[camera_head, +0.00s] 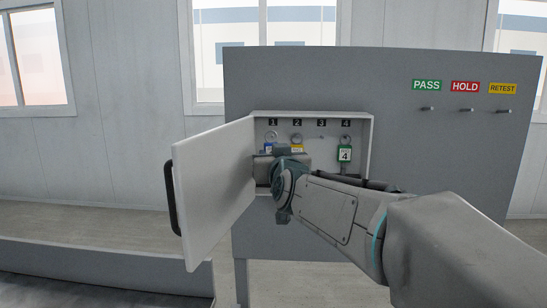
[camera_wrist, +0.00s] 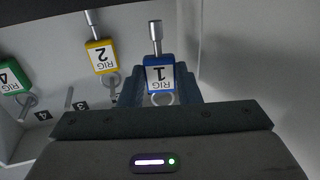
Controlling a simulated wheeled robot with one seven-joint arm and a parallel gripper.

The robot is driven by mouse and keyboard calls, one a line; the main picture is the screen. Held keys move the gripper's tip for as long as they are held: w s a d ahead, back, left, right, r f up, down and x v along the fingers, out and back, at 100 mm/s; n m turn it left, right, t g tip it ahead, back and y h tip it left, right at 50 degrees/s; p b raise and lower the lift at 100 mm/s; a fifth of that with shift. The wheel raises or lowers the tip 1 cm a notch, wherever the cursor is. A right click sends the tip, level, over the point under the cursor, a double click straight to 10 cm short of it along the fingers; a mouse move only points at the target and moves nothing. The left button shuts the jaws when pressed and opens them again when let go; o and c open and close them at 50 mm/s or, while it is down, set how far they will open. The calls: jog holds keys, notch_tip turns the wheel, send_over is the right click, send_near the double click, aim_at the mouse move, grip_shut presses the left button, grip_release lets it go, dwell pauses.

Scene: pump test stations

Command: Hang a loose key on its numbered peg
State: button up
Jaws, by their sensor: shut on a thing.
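The open key cabinet (camera_head: 371,140) has pegs numbered 1 to 4. My gripper (camera_wrist: 160,84) is inside it at the left, below number 1, shut on the blue key tag marked RIG 1 (camera_wrist: 158,74). The tag's ring and a bit of blue show in the head view (camera_head: 268,149). I cannot tell whether this ring is on peg 1. The yellow RIG 2 tag (camera_wrist: 99,55) hangs under number 2, partly hidden in the head view (camera_head: 297,148). The green tag 4 (camera_head: 345,154) hangs under number 4. Peg 3 (camera_head: 321,137) is bare.
The cabinet door (camera_head: 215,185) stands open at the left, close to my gripper, with a dark handle (camera_head: 171,198). PASS, HOLD and RETEST labels (camera_head: 465,87) with bare pegs sit on the grey panel (camera_head: 430,150) at the right. A low grey surface lies at lower left.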

jog(key=shift+w+f+p, duration=0.1)
jog(key=shift+w+p, duration=0.4)
jog(key=shift+w, duration=1.3)
jog(key=shift+w+f+b, duration=0.4)
jog(key=shift+w, duration=0.1)
jog(key=shift+d, duration=0.1)
